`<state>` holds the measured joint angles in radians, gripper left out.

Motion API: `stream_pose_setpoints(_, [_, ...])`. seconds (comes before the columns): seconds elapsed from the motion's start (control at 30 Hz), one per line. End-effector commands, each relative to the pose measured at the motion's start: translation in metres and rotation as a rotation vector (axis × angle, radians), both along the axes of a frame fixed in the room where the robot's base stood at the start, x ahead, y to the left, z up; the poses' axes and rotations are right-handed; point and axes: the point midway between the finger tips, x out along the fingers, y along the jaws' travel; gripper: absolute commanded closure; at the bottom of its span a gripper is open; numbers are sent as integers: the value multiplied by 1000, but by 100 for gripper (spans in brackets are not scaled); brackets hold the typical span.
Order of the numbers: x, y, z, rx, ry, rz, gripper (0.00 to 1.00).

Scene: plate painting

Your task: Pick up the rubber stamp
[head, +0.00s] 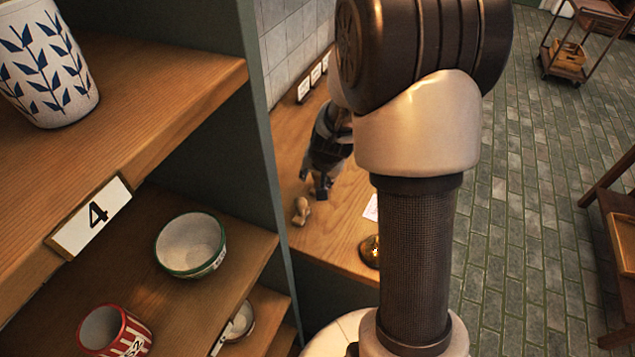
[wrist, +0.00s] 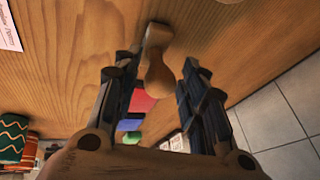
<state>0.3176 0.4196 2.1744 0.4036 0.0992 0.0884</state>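The rubber stamp (wrist: 157,72) has a pale wooden, rounded handle. In the wrist view it is at the top middle, between and slightly beyond my fingertips. My gripper (wrist: 155,70) is open, with a dark finger on each side and visible gaps to the stamp. In the head view the stamp (head: 301,210) is on the wooden counter (head: 340,232), just below and left of my gripper (head: 318,188).
A brass bell (head: 370,250) and white paper (head: 371,208) are on the counter near my forearm. A shelf (head: 150,130) with a green-rimmed bowl (head: 190,245) and cups stands left. Red and blue flat patches (wrist: 143,102) and patterned cups (wrist: 14,138) show in the wrist view.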

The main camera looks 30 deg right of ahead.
Motion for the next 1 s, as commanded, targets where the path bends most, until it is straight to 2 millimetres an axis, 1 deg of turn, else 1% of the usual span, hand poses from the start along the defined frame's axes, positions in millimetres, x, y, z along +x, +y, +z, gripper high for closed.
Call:
stream_pose_setpoints(0.03, [0,0,0,0,0,0,67])
stream_pose_setpoints(0.07, [0,0,0,0,0,0,69])
stream_pose_setpoints(0.5, [0,0,0,1,1,0,98])
stream_pose_setpoints(0.8, [0,0,1,1,1,0,99])
stream_pose_setpoints(0.87, [0,0,4,1,1,-1,99])
stream_pose_setpoints(1.0, [0,0,15,0,0,0,100])
